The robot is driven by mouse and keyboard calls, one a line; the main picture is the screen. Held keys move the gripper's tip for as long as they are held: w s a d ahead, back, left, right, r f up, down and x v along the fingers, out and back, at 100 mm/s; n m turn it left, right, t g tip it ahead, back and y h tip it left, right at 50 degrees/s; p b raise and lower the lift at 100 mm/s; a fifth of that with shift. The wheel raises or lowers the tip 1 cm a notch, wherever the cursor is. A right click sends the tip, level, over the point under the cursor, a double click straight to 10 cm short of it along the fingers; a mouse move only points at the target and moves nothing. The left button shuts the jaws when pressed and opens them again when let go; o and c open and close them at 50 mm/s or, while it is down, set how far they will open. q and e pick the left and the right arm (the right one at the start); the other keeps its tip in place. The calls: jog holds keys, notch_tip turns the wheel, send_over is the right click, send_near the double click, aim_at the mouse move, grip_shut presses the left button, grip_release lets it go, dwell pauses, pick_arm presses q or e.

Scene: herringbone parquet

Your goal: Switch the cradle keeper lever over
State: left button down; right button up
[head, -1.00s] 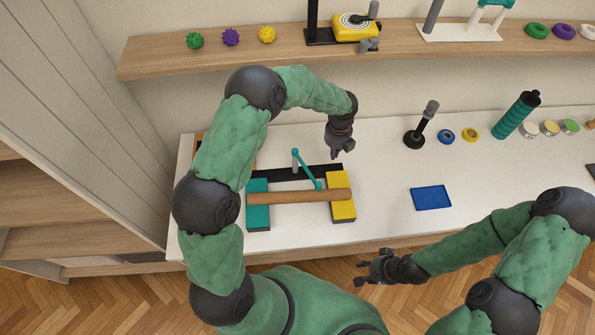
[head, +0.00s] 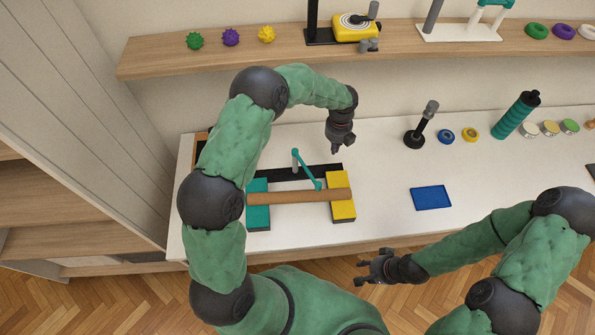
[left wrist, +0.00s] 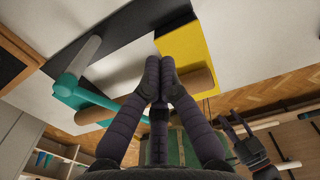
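The cradle has a teal block (head: 258,215) on the left and a yellow block (head: 342,208) on the right, with a wooden rod (head: 290,197) lying across both. Behind it, a grey post on a black bar (head: 325,172) carries the teal keeper lever (head: 307,170), which slants right and forward, its end at the rod. My left gripper (head: 336,150) is above and behind the yellow block, apart from the lever. In the left wrist view its fingertips (left wrist: 159,65) are together, with nothing seen between them. My right gripper (head: 362,272) is open and empty off the table's front edge.
A blue tray (head: 431,197) lies on the table to the right. A black stand with a grey knob (head: 415,137), rings and a teal bottle (head: 516,115) stand farther back. A wooden shelf (head: 200,60) runs above the table's back.

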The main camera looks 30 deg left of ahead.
pick_arm(q)
jog(key=shift+r, duration=0.1)
dwell(0.4)
notch_tip(320, 180, up, 6)
jog(key=p, duration=0.4)
dwell(0.4)
dwell(0.4)
